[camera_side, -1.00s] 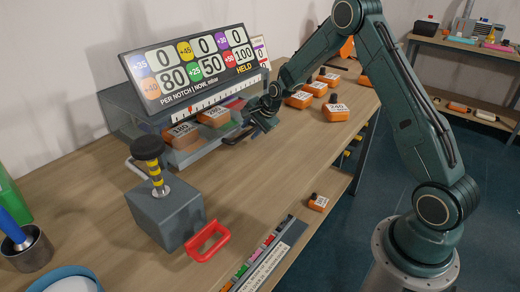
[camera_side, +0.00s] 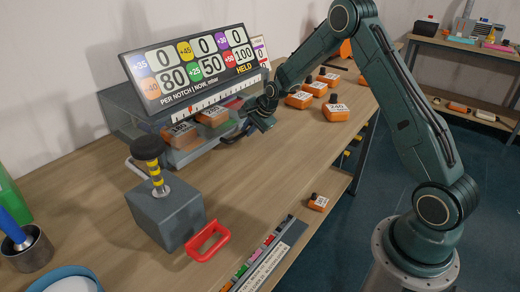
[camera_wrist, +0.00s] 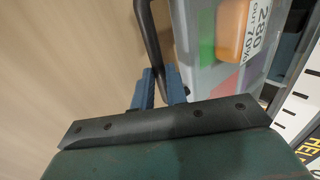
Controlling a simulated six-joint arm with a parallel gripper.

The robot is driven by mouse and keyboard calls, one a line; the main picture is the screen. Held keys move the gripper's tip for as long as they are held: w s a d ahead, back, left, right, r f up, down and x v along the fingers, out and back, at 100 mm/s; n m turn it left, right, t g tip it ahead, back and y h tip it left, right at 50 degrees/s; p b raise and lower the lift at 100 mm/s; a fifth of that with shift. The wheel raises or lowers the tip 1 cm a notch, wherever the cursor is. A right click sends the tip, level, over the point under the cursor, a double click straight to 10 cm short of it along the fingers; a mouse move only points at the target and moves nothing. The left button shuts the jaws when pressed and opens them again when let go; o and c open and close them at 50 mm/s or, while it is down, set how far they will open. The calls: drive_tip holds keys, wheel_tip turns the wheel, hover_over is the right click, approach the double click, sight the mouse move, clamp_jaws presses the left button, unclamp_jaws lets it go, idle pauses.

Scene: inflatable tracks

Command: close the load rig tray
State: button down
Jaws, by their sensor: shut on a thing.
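The load rig tray (camera_side: 190,157) is a grey drawer under the number board, and it still stands out part way at the front in the side view. Orange weight blocks (camera_side: 180,134) lie in it, and one block (camera_wrist: 235,30) shows in the wrist view beside green and pink pieces. The tray's dark bar handle (camera_wrist: 152,40) runs along its front. My gripper (camera_wrist: 158,88) is shut on the handle, with a blue finger on each side of it. In the side view my gripper (camera_side: 258,121) is at the tray's right end, and its fingers are hard to make out.
The number board (camera_side: 190,68) leans over the tray. A grey box with a black-knobbed lever (camera_side: 150,160) and a red handle (camera_side: 208,241) stands in front. Several orange blocks (camera_side: 335,111) stand to the right. The bench between is clear.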

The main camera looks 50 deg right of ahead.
sight(237, 128)
drive_tip(key=shift+w+r, duration=0.1)
drive_tip(key=shift+w, duration=2)
drive_tip(key=c, duration=1.4)
unclamp_jaws()
drive_tip(key=shift+s, duration=0.1)
drive_tip(key=v, duration=1.3)
drive_tip(key=shift+s+r, duration=0.2)
drive_tip(key=shift+r, duration=0.05)
